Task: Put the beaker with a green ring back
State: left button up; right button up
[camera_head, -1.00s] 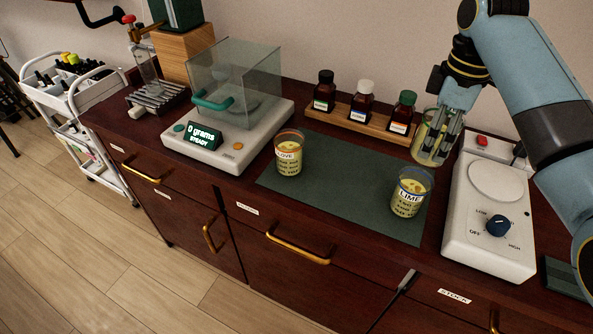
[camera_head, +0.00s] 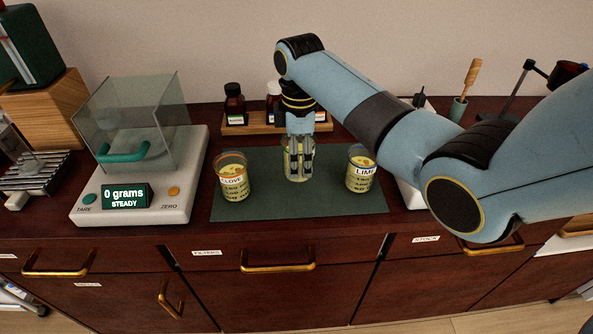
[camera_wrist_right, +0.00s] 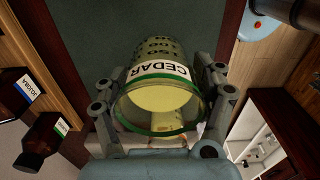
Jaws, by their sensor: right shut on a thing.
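The beaker with a green ring (camera_wrist_right: 160,98) shows close up in the right wrist view. It is labelled CEDAR and holds pale yellow liquid. My right gripper (camera_head: 299,160) is shut on it, with fingers on both sides. In the head view the held beaker (camera_head: 289,172) is over the back middle of the dark green mat (camera_head: 290,208), between two other beakers. I cannot tell whether its base touches the mat. The CLOVE beaker (camera_head: 233,178) with an orange ring is at its left. The LIME beaker (camera_head: 361,172) with a blue ring is at its right. My left gripper is out of view.
A wooden rack with brown bottles (camera_head: 235,104) stands behind the mat, partly hidden by my arm. A balance (camera_head: 135,190) with a glass shield stands at the left. A white hotplate (camera_head: 407,195) is at the right, mostly hidden. The mat's front strip is clear.

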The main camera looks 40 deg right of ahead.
notch_tip(320, 180, down, 3)
jog(key=shift+a+f, duration=0.15)
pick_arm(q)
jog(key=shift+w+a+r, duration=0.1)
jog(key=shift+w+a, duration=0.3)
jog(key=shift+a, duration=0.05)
pick_arm(e)
jog(key=shift+f, duration=0.5)
jog(key=shift+f, duration=0.15)
jog(key=o, duration=1.7)
jog(key=shift+c, duration=0.2)
notch_tip(320, 180, up, 12)
